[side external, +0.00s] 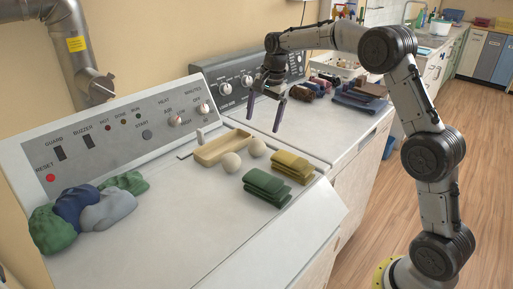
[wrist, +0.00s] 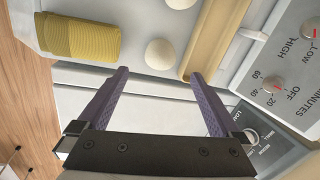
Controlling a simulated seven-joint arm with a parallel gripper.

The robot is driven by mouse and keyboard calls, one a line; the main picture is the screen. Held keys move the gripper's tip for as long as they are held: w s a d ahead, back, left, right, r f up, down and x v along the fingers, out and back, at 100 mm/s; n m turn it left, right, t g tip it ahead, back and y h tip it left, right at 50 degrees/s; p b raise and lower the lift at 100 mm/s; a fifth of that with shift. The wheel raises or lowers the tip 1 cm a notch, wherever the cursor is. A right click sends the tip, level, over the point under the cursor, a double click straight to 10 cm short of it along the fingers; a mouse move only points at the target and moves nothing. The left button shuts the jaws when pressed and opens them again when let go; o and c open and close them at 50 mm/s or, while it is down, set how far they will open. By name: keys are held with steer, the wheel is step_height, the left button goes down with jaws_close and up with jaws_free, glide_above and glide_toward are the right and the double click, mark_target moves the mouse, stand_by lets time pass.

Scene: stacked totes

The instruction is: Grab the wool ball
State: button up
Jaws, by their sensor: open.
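Two cream-white wool balls sit on the front machine's white top, beside a beige tray (side external: 222,146). One ball (side external: 231,162) is nearer the front left, the other ball (side external: 257,147) is just right of it. In the wrist view one ball (wrist: 160,53) shows whole and the other ball (wrist: 181,2) is cut by the top edge. My gripper (side external: 265,112) is open and empty, above the machines and behind the balls. Its purple fingers (wrist: 160,84) point toward the whole ball in the wrist view, with nothing between them.
Folded green cloths (side external: 267,185) and yellow cloths (side external: 291,166) lie right of the balls. Crumpled green, blue and grey cloths (side external: 108,210) lie at left. Control panels (side external: 130,127) rise behind. Dark folded clothes (side external: 362,95) lie on the rear machine. The front machine's near top is clear.

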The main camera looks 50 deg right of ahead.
mark_target(258, 139)
steer(key=f, duration=0.3)
steer(key=w+f, duration=0.1)
steer(key=f, duration=0.2)
steer(key=w+f, duration=0.1)
steer(key=f, duration=0.2)
steer(key=shift+a+f, duration=0.1)
steer(key=shift+f, duration=0.15)
steer(key=shift+c, duration=0.2)
steer(key=c, duration=1.2)
steer(key=shift+c, duration=0.3)
steer(key=shift+r, duration=0.15)
